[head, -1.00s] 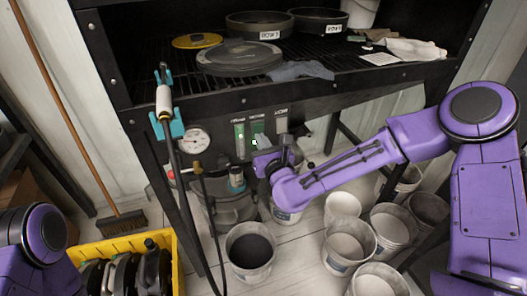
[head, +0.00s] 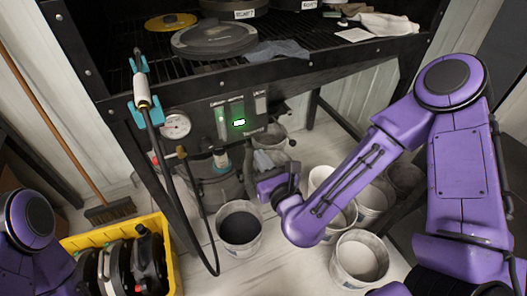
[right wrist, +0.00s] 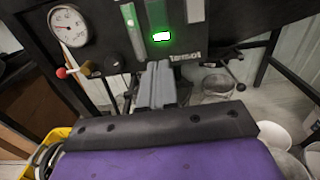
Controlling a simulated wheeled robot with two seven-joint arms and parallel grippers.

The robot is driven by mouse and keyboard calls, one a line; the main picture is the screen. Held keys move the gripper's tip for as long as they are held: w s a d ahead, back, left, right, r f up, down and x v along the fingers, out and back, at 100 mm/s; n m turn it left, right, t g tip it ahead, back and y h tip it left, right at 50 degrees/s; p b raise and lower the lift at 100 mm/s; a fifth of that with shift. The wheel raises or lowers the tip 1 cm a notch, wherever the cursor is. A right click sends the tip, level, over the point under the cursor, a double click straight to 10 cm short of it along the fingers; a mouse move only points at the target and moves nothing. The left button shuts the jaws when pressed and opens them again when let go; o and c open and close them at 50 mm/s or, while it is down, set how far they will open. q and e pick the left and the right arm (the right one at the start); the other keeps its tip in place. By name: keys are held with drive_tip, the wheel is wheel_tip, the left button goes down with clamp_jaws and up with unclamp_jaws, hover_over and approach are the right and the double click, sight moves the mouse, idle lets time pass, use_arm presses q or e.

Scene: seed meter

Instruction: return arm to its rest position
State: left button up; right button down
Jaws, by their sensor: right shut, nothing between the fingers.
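My right arm is purple and reaches in from the right in the head view. Its right gripper (head: 263,160) is shut and empty, just in front of and below the control panel (head: 205,115). In the right wrist view its grey fingers (right wrist: 156,84) are together and point toward the panel. A green-lit switch (head: 238,122) glows on the panel; it also shows in the right wrist view (right wrist: 161,37). Only purple links of my left arm show at the lower left; the left gripper is out of view.
A round gauge (head: 175,125) and a hose with a wand (head: 142,90) are left of the switch. A dark-filled bucket (head: 240,228) stands below the gripper, with pale buckets (head: 360,258) to the right. A yellow crate (head: 168,250) is lower left.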

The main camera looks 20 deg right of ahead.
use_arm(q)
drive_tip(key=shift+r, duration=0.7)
use_arm(e)
drive_tip(key=shift+s+f, duration=0.15)
drive_tip(key=shift+s, duration=0.25)
drive_tip(key=s+d+f+n+g+p, duration=0.1)
drive_tip(key=s+f+n+g, duration=0.2)
drive_tip(key=f+n, duration=0.5)
drive_tip(key=s+d+f+n+g+p, duration=0.1)
drive_tip(key=s+f+n+g, duration=0.3)
drive_tip(key=n, duration=0.6)
use_arm(q)
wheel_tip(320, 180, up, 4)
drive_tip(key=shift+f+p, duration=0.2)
drive_tip(key=shift+p, duration=0.8)
use_arm(e)
drive_tip(key=s+d+f+n+g+h, duration=0.2)
drive_tip(key=s+d+f+n, duration=0.3)
drive_tip(key=s, duration=0.4)
drive_tip(key=s+d+f+n+g+h, duration=0.2)
drive_tip(key=s+d+f+n+g, duration=0.3)
drive_tip(key=s+d+f, duration=0.2)
drive_tip(key=shift+s+f, duration=0.2)
drive_tip(key=shift+s, duration=0.7)
